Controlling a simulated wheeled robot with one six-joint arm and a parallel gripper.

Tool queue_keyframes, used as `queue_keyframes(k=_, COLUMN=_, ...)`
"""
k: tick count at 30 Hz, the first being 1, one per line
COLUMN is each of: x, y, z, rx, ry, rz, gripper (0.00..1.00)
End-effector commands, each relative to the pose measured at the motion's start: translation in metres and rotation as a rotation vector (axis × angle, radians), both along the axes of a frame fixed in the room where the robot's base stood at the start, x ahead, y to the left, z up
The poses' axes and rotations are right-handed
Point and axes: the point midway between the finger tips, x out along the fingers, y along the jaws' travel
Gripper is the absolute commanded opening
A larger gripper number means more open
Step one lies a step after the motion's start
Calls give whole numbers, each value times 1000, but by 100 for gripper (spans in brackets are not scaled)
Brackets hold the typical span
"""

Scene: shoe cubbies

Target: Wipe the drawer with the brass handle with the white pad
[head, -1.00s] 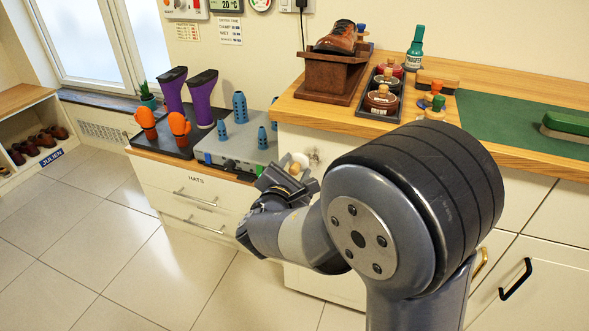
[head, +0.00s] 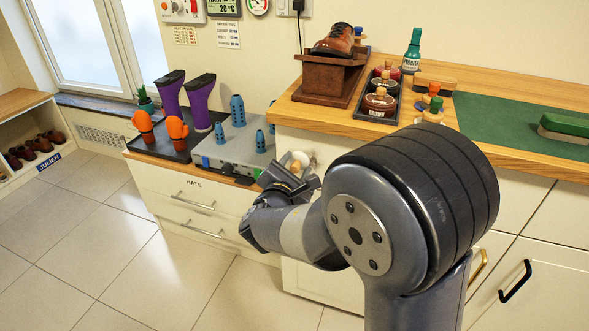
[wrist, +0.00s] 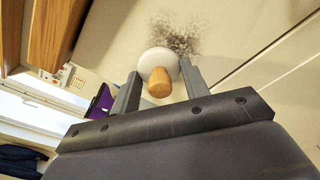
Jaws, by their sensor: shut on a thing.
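My gripper (head: 292,178) is shut on the wooden knob of the white pad (wrist: 158,62), a round disc that also shows in the head view (head: 302,158). The pad is up at a cream front below the wooden counter, beside a dark speckled smudge (wrist: 178,36). I cannot tell if the pad touches the front. A brass handle (head: 480,264) shows at the right edge of my arm, low on the cream cabinet. My arm hides much of the cabinet, so I cannot tell which front carries that handle.
A black handle (head: 515,280) is on the door to the right. A lower unit (head: 196,184) marked HATS stands left, with a grey box (head: 236,152), a boot tray and purple boot shapes on top. The counter (head: 330,117) holds polish jars and a shoe stand. The floor at left is clear.

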Motion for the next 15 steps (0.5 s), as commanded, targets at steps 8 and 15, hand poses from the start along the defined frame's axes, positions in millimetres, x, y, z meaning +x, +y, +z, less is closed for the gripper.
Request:
queue_keyframes(k=8, x=-6, y=-14, z=-2, rx=-1, ry=-2, rz=-2, gripper=25)
queue_keyframes(k=15, x=-13, y=-30, z=-1, rx=-1, ry=-2, rz=-1, gripper=25)
